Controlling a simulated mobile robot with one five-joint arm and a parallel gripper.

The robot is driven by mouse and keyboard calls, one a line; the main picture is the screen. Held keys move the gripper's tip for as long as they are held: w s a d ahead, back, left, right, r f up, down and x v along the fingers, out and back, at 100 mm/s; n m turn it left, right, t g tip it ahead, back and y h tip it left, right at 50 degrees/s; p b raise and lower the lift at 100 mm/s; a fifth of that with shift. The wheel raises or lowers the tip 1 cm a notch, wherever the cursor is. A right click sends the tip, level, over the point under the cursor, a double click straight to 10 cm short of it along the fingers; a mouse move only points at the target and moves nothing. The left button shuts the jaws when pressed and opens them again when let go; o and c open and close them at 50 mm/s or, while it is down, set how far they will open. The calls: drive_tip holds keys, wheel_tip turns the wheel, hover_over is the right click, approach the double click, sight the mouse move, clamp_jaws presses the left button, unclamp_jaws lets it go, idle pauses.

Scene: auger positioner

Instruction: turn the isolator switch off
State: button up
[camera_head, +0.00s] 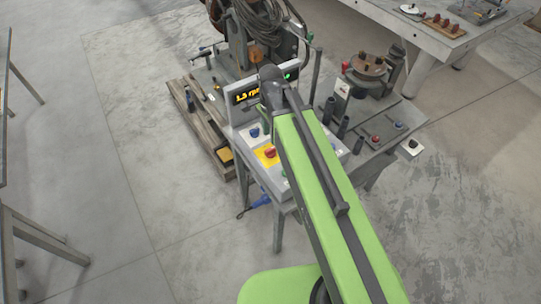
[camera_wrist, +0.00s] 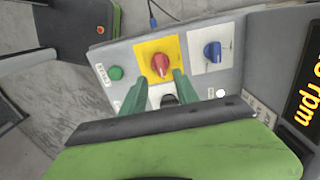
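A red rotary knob on a yellow plate, which looks like the isolator switch (camera_wrist: 160,65), sits on the grey control panel (camera_wrist: 227,75). The red knob also shows in the head view (camera_head: 269,153), just left of my green arm. My gripper (camera_wrist: 161,80) is open and empty, its two green fingers pointing toward the knob from below in the wrist view. The fingertips lie near the knob's lower edge, one to each side. I cannot tell whether they touch it.
A blue knob (camera_wrist: 212,51) on a white plate is right of the red one, and a green button (camera_wrist: 115,73) is left. A lit rpm display (camera_head: 248,97) stands behind the panel. A bench with a round fixture (camera_head: 369,68) is at right. Open floor lies left.

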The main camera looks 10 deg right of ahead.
sight(271, 149)
wheel_tip(271, 149, down, 8)
drive_tip(key=b, duration=0.6)
drive_tip(key=shift+r, duration=0.1)
clamp_jaws()
